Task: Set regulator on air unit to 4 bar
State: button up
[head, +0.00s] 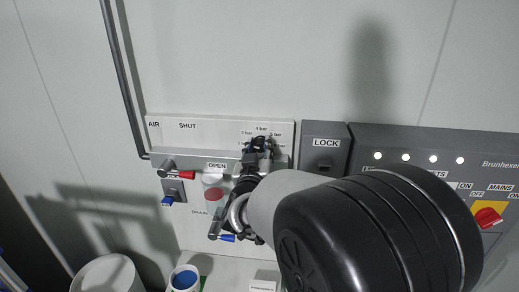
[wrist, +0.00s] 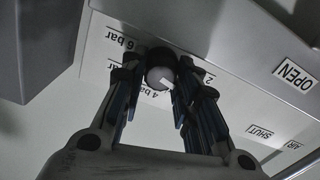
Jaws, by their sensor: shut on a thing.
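The air unit is a light panel (head: 215,128) on the wall, marked AIR, SHUT and OPEN, with a bar scale at its right end. In the wrist view the regulator knob (wrist: 159,78) is round, with a pale face and a small white mark. The mark points to the lower right, roughly between the 4 bar and 2 labels; the exact reading is unclear. My gripper (wrist: 163,72) is shut on the knob, one finger on each side. In the head view my gripper (head: 258,145) hides the knob and part of the scale.
A red-handled lever (head: 180,174) and a blue-handled one (head: 168,200) are left of my arm. A grey LOCK box (head: 324,146) and a dark switch panel (head: 485,155) with a red rotary switch (head: 487,217) are to the right. White containers stand below left.

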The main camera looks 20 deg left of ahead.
jog(key=shift+c, duration=0.8)
jog(key=shift+b, duration=0.45)
jog(key=m+b, duration=0.3)
jog(key=shift+f, duration=0.15)
jog(key=shift+m+b, duration=1.4)
jog(key=shift+b, duration=0.1)
jog(key=shift+r, duration=0.2)
jog(key=o, duration=1.1)
jog(key=shift+c, duration=0.2)
